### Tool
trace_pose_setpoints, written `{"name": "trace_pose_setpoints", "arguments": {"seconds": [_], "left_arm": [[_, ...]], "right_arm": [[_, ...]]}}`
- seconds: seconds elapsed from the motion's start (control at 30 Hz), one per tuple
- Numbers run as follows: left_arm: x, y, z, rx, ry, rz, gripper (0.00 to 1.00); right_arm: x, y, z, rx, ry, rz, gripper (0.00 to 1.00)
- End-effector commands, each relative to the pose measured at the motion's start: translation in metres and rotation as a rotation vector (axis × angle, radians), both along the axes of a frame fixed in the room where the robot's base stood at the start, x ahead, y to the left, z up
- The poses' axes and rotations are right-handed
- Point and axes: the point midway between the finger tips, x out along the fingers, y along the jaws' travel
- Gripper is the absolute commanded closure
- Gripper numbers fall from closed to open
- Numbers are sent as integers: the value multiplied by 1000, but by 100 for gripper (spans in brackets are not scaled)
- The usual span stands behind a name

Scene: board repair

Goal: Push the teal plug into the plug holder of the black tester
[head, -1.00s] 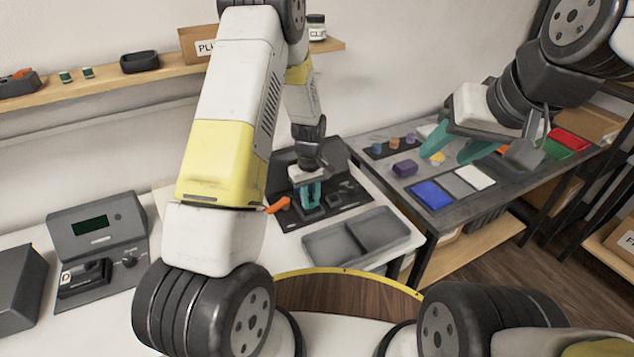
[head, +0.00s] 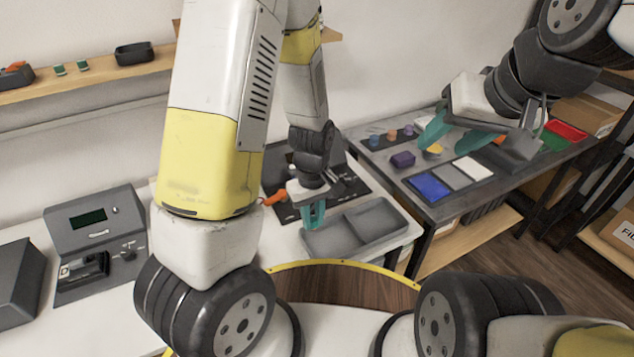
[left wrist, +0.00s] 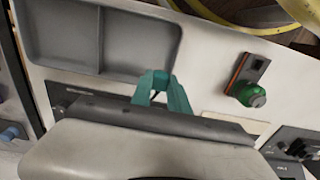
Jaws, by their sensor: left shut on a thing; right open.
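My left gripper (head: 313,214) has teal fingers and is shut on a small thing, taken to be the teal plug. The fingers largely hide it, and its colour blends with theirs. In the left wrist view the gripper (left wrist: 160,88) points at the table beside the grey tray. The black tester (head: 95,222) stands at the left with a dark screen, a knob and the plug holder (head: 84,268) at its lower left. The gripper is well to the right of the tester. My right gripper (head: 460,137) is open and empty over the right-hand table.
A grey two-part tray (head: 355,228) lies just right of my left gripper. An orange handle (head: 274,198) lies by the dark mat. A dark block with a green knob (left wrist: 250,94) sits on the white table in the left wrist view. My left arm hides much of the middle table.

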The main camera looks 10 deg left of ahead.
Motion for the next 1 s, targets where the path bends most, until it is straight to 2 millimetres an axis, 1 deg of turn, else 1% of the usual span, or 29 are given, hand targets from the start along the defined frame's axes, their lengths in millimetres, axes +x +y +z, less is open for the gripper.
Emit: {"name": "trace_pose_setpoints", "arguments": {"seconds": [0.03,0.2,0.57,1.0], "left_arm": [[-5,-1,1,0,0,-1,100],[-11,-3,1,-1,-1,0,100],[-11,-3,2,0,-1,1,100],[-11,-2,13,0,-1,1,100]], "right_arm": [[0,0,0,0,0,0,52],[0,0,0,0,0,0,52],[0,0,0,0,0,0,52],[0,0,0,0,0,0,52]]}}
